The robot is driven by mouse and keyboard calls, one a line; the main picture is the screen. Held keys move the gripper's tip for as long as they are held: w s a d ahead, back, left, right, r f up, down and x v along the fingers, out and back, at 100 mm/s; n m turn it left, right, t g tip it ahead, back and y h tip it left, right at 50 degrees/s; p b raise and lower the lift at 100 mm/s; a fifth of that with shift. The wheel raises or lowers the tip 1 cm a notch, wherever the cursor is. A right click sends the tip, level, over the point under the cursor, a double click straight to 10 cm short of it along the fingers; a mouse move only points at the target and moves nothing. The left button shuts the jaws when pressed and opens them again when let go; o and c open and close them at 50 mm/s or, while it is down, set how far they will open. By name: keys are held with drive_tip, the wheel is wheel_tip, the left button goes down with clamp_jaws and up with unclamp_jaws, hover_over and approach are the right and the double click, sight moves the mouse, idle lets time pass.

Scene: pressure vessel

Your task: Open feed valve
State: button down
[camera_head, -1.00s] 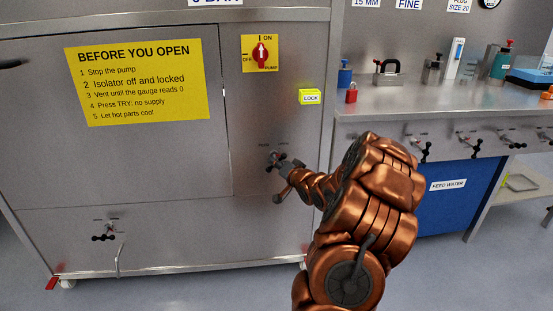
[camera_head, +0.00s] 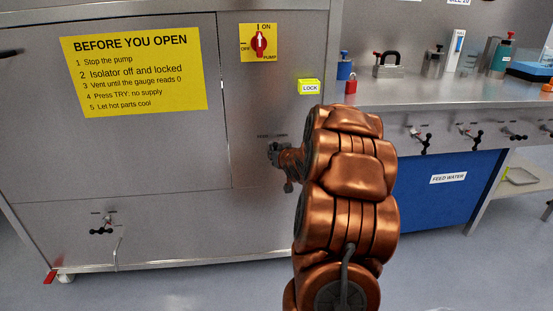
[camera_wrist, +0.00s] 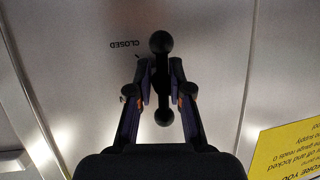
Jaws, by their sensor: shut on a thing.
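The feed valve's black bar handle with ball ends (camera_wrist: 161,42) is on the steel cabinet front. In the wrist view the bar runs up and down the picture, between the two fingers of my gripper (camera_wrist: 161,80). My gripper is shut on the handle. An upside-down "CLOSED" mark (camera_wrist: 126,44) shows left of the handle's upper ball. In the head view my gripper (camera_head: 283,157) is at the valve, below a small label that is too blurred to read fully. My gripper and arm hide most of the valve there.
Above is a red rotary switch (camera_head: 259,43) on a yellow plate. Another small valve (camera_head: 103,227) is at the lower left. A bench (camera_head: 430,95) with several tools stands at the right. Floor in front is clear.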

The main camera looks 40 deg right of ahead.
drive_tip(key=shift+w+a+r+n, duration=0.15)
drive_tip(key=shift+w+a+n, duration=0.1)
drive_tip(key=shift+n, duration=0.05)
drive_tip(key=c, duration=1.2)
unclamp_jaws()
drive_tip(key=shift+a, duration=0.1)
drive_tip(key=shift+s, duration=0.1)
drive_tip(key=shift+d, duration=0.2)
drive_tip(key=shift+v, duration=5.95)
drive_tip(key=shift+a, duration=0.15)
